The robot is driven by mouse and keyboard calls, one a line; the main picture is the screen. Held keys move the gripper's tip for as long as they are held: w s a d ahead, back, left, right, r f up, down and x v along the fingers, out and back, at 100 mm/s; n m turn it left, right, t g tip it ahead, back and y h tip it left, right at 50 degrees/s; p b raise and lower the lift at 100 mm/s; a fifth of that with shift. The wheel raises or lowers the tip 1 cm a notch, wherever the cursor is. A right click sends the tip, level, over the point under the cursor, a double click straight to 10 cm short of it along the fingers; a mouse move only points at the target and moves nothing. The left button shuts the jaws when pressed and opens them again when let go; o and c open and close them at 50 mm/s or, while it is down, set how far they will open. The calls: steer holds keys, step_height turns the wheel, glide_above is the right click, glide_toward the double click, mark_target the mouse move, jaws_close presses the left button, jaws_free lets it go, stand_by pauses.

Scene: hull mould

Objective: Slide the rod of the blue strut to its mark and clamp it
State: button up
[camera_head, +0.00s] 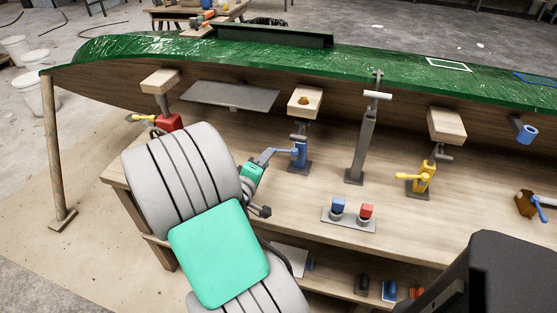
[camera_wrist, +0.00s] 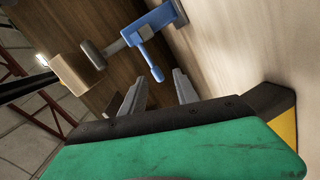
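The blue strut (camera_head: 301,154) stands upright on the bench under the green hull. Its grey rod (camera_head: 299,127) rises toward a wooden block (camera_head: 305,101). In the wrist view the strut's blue body (camera_wrist: 166,20) lies at the top, with the rod (camera_wrist: 116,46) running left toward the block (camera_wrist: 76,74). A dark grey cross handle (camera_wrist: 93,54) sits on the rod. The blue clamp lever (camera_wrist: 149,57) points toward my gripper (camera_wrist: 160,77). My gripper is open and empty. The lever's tip appears close to the gap between the fingertips; contact is unclear. I cannot make out the rod's mark.
A red strut (camera_head: 168,122), a grey strut (camera_head: 362,146) and a yellow strut (camera_head: 421,178) stand along the bench. A small plate (camera_head: 347,220) with a blue and a red piece lies in front. The hull (camera_head: 220,50) hangs low above. Bare bench lies between the struts.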

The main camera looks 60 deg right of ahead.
mark_target(278, 150)
steer(key=shift+s+d+f+n+t+h+b, duration=0.15)
steer(key=shift+s+d+f+n+h, duration=0.2)
steer(key=shift+n, duration=0.25)
steer(key=shift+s+d+f+n+t+h+b, duration=0.15)
steer(key=shift+s+d+f+n, duration=0.15)
steer(key=shift+s+n, duration=0.25)
steer(key=shift+r+n+h, duration=0.15)
steer(key=shift+n+h, duration=0.15)
steer(key=shift+n, duration=0.45)
steer(key=shift+d+r+n+t, duration=0.15)
steer(key=shift+d+n+t, duration=0.15)
steer(key=shift+t, duration=0.1)
steer(key=d, duration=0.2)
steer(key=w+d+p, duration=0.1)
steer(key=d, duration=0.2)
steer(key=d+p, duration=0.1)
steer(key=d, duration=0.1)
steer(key=shift+w+d+r, duration=0.15)
steer(key=shift+c, duration=0.4)
jaws_close()
